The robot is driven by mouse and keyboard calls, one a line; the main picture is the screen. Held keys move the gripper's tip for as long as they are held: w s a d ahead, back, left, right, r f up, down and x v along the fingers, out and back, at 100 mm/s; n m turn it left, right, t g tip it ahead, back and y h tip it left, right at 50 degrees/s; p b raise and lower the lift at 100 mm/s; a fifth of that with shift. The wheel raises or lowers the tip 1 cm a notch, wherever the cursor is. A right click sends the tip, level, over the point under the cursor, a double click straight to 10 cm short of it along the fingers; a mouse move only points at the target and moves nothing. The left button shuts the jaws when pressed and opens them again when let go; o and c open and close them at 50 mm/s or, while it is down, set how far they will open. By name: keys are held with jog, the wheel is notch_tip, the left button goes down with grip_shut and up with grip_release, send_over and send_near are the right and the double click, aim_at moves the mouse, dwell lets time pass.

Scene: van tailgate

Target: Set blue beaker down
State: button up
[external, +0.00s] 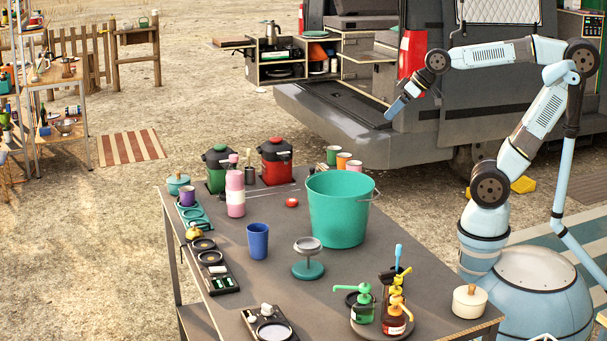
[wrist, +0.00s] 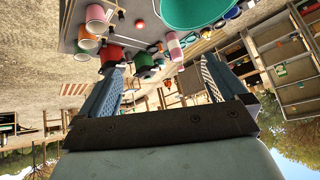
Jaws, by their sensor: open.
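The blue beaker (external: 257,241) stands upright on the grey table (external: 300,305), left of the large teal bucket (external: 338,212) and apart from the things around it. My gripper (external: 396,108) is raised in front of the van's tailgate, well above and to the right of the beaker. In the wrist view my gripper (wrist: 162,80) shows its two fingers wide apart with nothing between them. I cannot make out the beaker for sure in the wrist view, where the scene appears upside down.
A stand (external: 308,262) with a grey dish is right of the beaker. A pink bottle (external: 235,192), red pot (external: 276,160) and green pot (external: 217,168) stand behind. Pump bottles (external: 364,308) crowd the front right. Bare tabletop lies before the beaker.

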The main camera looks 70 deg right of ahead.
jog(key=s+d+f+g+h, duration=0.2)
jog(key=s+d, duration=0.3)
jog(key=s, duration=0.4)
jog(key=shift+d+f+m, duration=0.25)
jog(key=shift+f+m, duration=0.15)
jog(key=shift+f, duration=0.5)
